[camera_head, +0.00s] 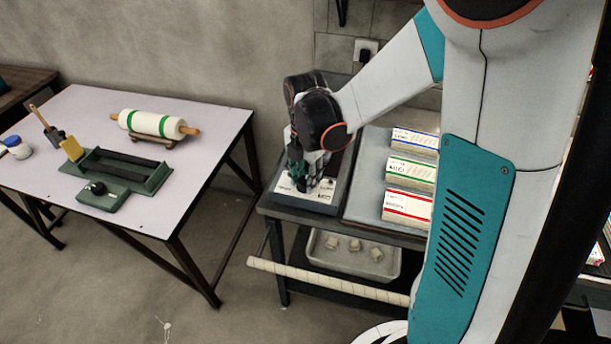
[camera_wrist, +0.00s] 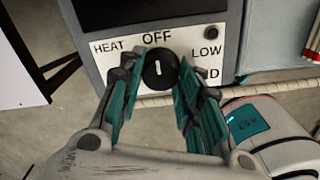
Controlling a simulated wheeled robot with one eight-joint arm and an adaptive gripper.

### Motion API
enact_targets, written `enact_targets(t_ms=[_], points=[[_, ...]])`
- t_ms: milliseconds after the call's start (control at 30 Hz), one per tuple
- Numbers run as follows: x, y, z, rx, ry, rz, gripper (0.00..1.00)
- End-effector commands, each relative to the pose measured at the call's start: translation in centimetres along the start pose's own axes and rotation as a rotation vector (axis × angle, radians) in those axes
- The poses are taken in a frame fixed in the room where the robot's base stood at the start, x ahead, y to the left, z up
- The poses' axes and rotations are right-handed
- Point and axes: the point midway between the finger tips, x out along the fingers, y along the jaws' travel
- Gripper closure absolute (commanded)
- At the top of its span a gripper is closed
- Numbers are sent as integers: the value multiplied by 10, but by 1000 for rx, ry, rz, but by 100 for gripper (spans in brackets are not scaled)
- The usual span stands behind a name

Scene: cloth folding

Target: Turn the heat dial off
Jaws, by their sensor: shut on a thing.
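The heat dial (camera_wrist: 160,69) is a round black knob with a white pointer mark on a white label panel (camera_wrist: 105,48). The pointer stands nearly vertical, below the word OFF. HEAT is printed to its left and LOW to its right; another label is partly hidden by a finger. My gripper (camera_wrist: 157,82) has its teal and black fingers on either side of the dial and is shut on it. In the head view my gripper (camera_head: 306,182) reaches down onto the front of the grey heater unit (camera_head: 338,190); the dial is hidden there.
Cartons with blue, green and red stripes (camera_head: 410,170) lie right of the heater unit. A pale cloth-covered bar (camera_head: 325,283) runs along the cart's front. A tray (camera_head: 352,262) sits on the lower shelf. A white table (camera_head: 90,115) with a roller (camera_head: 152,124) stands left.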

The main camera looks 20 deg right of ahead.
Motion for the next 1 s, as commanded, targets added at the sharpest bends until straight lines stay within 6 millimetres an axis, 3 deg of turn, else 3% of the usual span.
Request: enact_targets(t_ms=[267, 300, 367, 767, 1000], points=[[0, 0, 0, -1, 0, 0, 92], [0, 0, 0, 0, 0, 0, 59], [0, 0, 0, 0, 0, 0, 47], [-3, 0, 0, 0, 0, 0, 47], [-36, 0, 0, 0, 0, 0, 47]])
